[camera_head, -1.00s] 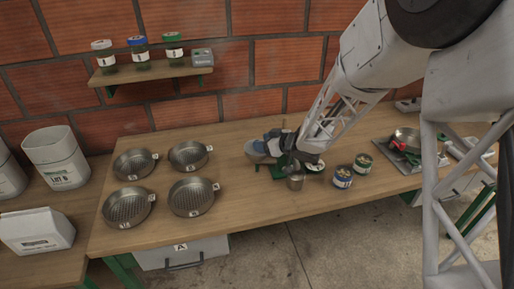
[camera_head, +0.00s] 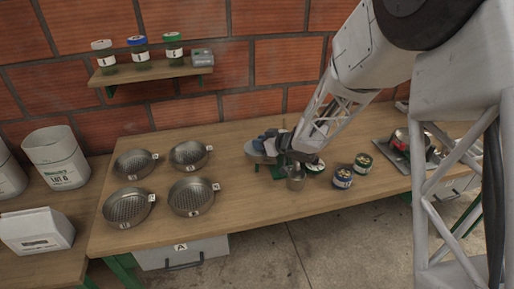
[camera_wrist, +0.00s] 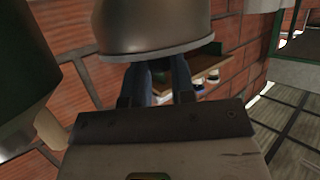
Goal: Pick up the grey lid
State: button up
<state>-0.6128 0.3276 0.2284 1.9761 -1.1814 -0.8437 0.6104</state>
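A jar with a pale grey lid (camera_head: 101,45) stands upright at the left of the wall shelf; I cannot tell if this is the task's lid. My gripper (camera_head: 274,142) is over the middle of the workbench, far to the right of and below that jar. It is beside a rounded grey piece (camera_head: 257,151) on a green stand, touching or just apart. In the wrist view a large grey rounded body (camera_wrist: 153,25) covers the far ends of the dark blue fingers. A gap shows between the fingers, but their tips and any grip are hidden.
Several metal pans (camera_head: 190,197) fill the bench's left part. The brick wall is behind. The bench front between pans and cup is clear.

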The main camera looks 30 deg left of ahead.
grip_shut()
jog(key=shift+r, duration=0.15)
jog(key=shift+r, duration=0.7)
notch_tip(320, 180, up, 2)
jog(key=shift+r, duration=0.1)
jog(key=s+d+r, duration=0.1)
jog(key=s+d, duration=0.9)
jog(key=s, duration=0.1)
jog(key=shift+s+d, duration=0.4)
